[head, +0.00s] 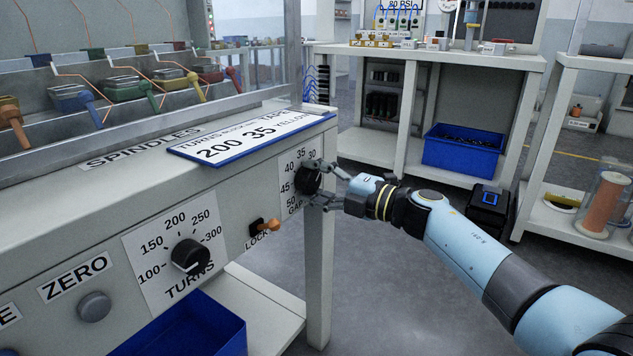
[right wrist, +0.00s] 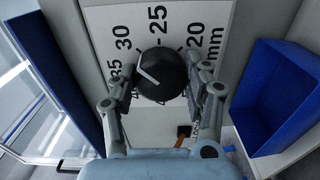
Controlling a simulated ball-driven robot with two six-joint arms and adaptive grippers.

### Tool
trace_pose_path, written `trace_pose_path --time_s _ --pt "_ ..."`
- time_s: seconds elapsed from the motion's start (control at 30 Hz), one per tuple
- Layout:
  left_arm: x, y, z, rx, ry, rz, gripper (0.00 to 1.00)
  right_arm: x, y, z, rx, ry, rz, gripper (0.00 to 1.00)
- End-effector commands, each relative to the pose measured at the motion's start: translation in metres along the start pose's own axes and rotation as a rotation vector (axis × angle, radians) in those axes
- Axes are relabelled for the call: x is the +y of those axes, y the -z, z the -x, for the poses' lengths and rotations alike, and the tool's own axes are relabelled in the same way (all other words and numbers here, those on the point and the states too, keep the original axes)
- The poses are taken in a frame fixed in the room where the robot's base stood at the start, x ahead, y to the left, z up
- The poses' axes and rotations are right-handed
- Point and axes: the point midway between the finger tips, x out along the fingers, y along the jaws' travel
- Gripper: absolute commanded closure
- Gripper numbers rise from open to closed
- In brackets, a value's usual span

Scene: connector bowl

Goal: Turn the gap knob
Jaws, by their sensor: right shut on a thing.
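The black gap knob (head: 308,179) sits on the front panel at its right end, on a white scale plate (head: 288,183) with numbers up to 50. My right gripper (head: 328,184) has its fingers on either side of the knob. In the right wrist view the knob (right wrist: 160,76) is between the two fingers of my gripper (right wrist: 163,85), which is shut on it. The knob's white pointer line lies toward the upper left, near 30 to 35. My left gripper is not in view.
A sign card (head: 243,138) reading 200, 35 and YELLOW lies on the ledge above. The orange LOCK lever (head: 265,225) and TURNS knob (head: 190,255) are left of the gap knob. A blue bin (head: 190,325) is below. Open floor lies to the right.

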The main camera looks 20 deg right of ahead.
Motion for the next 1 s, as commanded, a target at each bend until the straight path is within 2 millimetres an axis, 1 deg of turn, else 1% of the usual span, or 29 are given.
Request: trace_pose_path --time_s 0.1,0.13,0.3,0.57,0.67,0.77,1.0 --pt "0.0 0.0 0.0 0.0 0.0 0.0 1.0 -0.003 0.001 0.001 0.001 0.004 -0.002 0.83" --pt "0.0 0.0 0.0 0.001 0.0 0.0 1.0 -0.003 0.001 0.001 0.001 0.004 -0.002 0.49" --pt "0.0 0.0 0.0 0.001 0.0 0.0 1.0 -0.002 0.001 0.001 0.001 0.003 -0.002 0.27" --pt "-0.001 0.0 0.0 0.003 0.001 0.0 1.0 -0.001 0.0 0.001 0.0 0.001 -0.002 0.26" --pt "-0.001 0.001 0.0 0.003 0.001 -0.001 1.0 -0.001 0.0 0.006 0.0 0.002 -0.001 0.26" --pt "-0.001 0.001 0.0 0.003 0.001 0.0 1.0 -0.002 0.0 0.021 0.0 0.005 0.001 0.26" --pt "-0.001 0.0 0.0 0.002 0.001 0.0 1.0 -0.003 0.0 0.075 0.002 0.007 0.001 0.26"
